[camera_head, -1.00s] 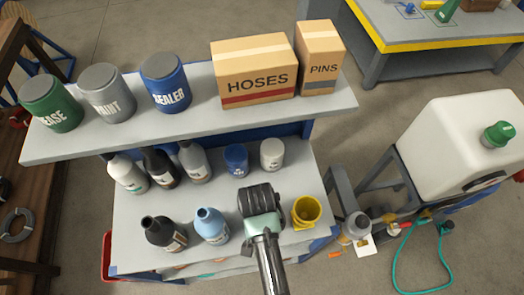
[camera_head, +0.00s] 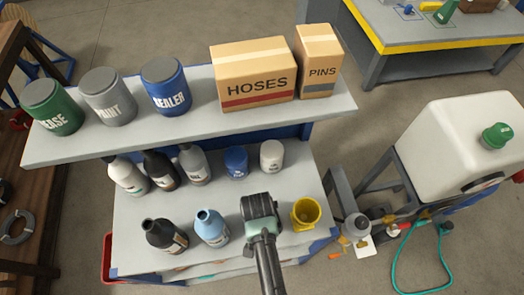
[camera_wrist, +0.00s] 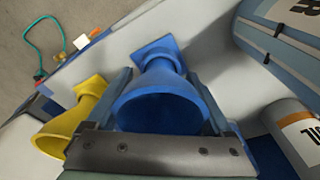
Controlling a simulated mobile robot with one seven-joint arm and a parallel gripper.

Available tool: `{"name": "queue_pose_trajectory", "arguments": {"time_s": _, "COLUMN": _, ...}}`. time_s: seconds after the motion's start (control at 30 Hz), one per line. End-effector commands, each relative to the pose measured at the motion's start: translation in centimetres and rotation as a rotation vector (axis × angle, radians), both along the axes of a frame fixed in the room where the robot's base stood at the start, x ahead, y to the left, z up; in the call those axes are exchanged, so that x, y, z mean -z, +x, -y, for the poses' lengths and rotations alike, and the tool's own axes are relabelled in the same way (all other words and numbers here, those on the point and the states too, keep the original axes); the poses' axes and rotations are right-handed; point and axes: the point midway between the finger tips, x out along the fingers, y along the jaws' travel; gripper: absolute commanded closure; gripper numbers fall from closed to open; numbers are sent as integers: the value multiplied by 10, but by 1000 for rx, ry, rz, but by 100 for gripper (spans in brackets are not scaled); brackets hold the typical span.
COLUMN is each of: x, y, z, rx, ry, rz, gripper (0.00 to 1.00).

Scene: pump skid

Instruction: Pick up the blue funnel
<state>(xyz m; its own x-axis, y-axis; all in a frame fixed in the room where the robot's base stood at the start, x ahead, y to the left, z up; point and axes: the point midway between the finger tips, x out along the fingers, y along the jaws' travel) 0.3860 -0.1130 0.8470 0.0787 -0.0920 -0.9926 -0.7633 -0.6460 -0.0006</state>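The blue funnel (camera_wrist: 160,105) shows in the wrist view, with its wide mouth facing the camera and its narrow neck pointing away toward a square blue foot. My gripper (camera_wrist: 160,78) has one finger on each side of the funnel. The fingers stand apart, with a gap visible between the fingertips and the neck; contact at the wide rim is unclear. In the head view, my gripper (camera_head: 258,207) is over the lower shelf between the light blue bottle and the yellow funnel, and it hides the blue funnel.
The yellow funnel (camera_head: 306,212) stands close beside my gripper at the shelf's right edge; it also shows in the wrist view (camera_wrist: 72,122). A light blue bottle (camera_head: 212,228) is to the left. Several bottles and cans stand behind. The upper shelf (camera_head: 190,128) overhangs the back.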

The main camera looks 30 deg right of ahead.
Motion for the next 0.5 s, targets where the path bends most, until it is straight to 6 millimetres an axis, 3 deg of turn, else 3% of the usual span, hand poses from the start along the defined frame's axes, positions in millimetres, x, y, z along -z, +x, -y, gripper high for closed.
{"name": "queue_pose_trajectory", "arguments": {"time_s": 0.03, "x": 0, "y": 0, "z": 0, "rx": 0, "ry": 0, "rz": 0, "gripper": 36}}
{"name": "queue_pose_trajectory", "arguments": {"time_s": 0.3, "x": 0, "y": 0, "z": 0, "rx": 0, "ry": 0, "rz": 0, "gripper": 81}}
{"name": "queue_pose_trajectory", "arguments": {"time_s": 0.5, "x": -1, "y": 0, "z": 0, "rx": 0, "ry": 0, "rz": 0, "gripper": 82}}
